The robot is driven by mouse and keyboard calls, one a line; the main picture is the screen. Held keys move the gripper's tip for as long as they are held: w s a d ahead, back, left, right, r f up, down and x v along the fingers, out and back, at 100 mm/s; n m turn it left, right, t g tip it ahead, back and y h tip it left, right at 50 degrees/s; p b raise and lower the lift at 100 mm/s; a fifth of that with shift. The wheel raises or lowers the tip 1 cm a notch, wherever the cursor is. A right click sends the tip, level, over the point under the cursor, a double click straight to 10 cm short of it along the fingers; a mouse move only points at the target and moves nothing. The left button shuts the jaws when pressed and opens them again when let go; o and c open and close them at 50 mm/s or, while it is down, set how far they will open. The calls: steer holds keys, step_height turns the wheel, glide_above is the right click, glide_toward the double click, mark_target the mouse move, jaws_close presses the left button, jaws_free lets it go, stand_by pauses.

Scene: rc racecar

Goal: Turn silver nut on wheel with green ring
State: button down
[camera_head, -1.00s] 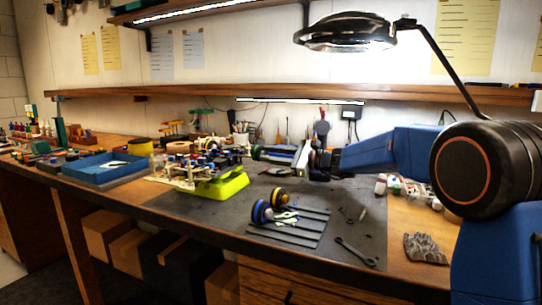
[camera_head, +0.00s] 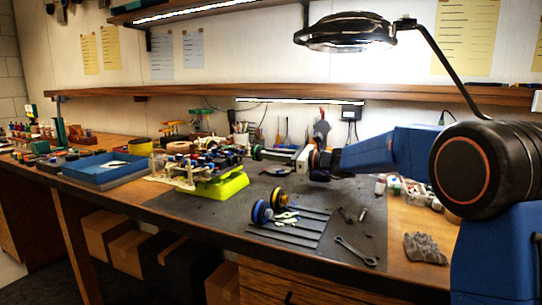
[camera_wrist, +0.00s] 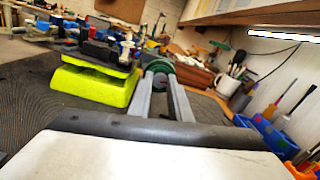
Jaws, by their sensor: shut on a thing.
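The wheel with the green ring (camera_wrist: 160,66) faces the wrist camera beyond my fingers. My gripper (camera_wrist: 161,80) reaches the wheel's centre from the right, with a finger on each side of the hub. It is shut on the silver nut there; the nut is small, blurred and mostly hidden between the fingertips. In the head view my gripper (camera_head: 268,153) lies roughly level beside the wheel.
Two wheels, one with a blue ring (camera_head: 261,212) and one with a yellow ring (camera_head: 278,199), stand on the mat near grey strips (camera_head: 290,232). A wrench (camera_head: 356,251) and grey glove (camera_head: 425,248) lie to the right. A blue tray (camera_head: 100,172) is at left. Tools stand behind my gripper.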

steer(key=shift+m, duration=0.9)
steer(key=c, duration=1.6)
jaws_free()
steer(key=shift+d, duration=0.1)
steer(key=shift+v, duration=8.65)
